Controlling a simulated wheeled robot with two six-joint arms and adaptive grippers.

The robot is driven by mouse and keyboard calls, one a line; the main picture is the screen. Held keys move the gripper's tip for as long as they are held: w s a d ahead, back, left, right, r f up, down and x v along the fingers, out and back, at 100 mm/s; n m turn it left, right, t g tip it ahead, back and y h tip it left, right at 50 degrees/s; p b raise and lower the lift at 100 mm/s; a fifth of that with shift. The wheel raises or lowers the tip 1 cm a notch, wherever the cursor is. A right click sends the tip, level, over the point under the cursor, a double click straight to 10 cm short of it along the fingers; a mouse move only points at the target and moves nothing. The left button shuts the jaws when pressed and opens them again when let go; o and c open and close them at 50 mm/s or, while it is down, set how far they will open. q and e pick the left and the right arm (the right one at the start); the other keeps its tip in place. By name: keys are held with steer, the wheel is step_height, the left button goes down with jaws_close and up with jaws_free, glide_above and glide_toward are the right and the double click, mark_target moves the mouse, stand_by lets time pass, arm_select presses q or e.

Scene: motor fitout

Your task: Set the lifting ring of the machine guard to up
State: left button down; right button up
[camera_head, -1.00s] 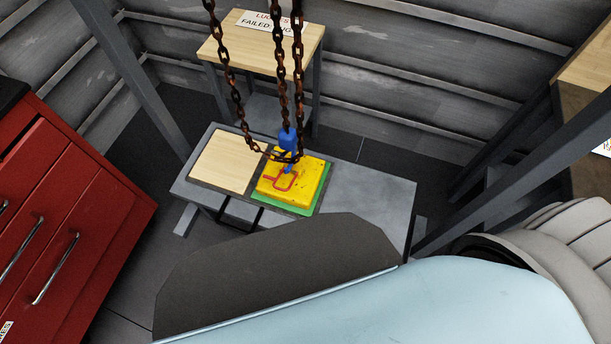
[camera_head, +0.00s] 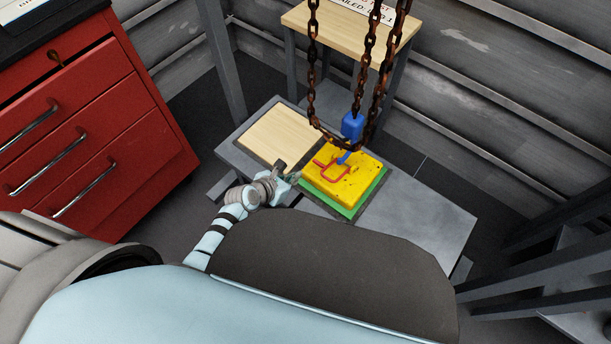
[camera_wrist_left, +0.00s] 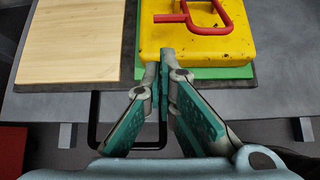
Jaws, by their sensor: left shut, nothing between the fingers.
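The machine guard (camera_head: 345,187) is a yellow block on a green base, on the grey bench. It also shows at the top of the left wrist view (camera_wrist_left: 215,43). Its red lifting ring (camera_head: 324,167) looks folded down low over the yellow top; the left wrist view shows the ring (camera_wrist_left: 187,18) with a bar pointing left. My left gripper (camera_head: 293,178) is at the guard's near left edge. In the left wrist view its fingertips (camera_wrist_left: 166,54) are together and empty, just short of the ring. My right gripper is not in view.
A blue hook (camera_head: 352,126) and rusty chains (camera_head: 374,75) hang over the guard. A wooden board (camera_head: 280,137) lies beside it on the bench (camera_head: 428,212), whose right part is clear. A red drawer cabinet (camera_head: 95,140) stands left. A wooden table (camera_head: 345,38) stands behind.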

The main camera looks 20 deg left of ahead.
arm_select(q)
steer(key=b+x, duration=0.6)
steer(key=x, duration=0.2)
steer(key=shift+w+d+f+b, duration=0.1)
steer(key=shift+w+f+b, duration=0.05)
steer(key=shift+f+b, duration=0.25)
steer(key=shift+w+d+f, duration=0.1)
steer(key=shift+w+f, duration=0.15)
steer(key=shift+w, duration=0.05)
steer(key=shift+w+d+b, duration=0.1)
steer(key=shift+w+b, duration=0.15)
steer(key=shift+b, duration=0.05)
steer(key=shift+r, duration=0.1)
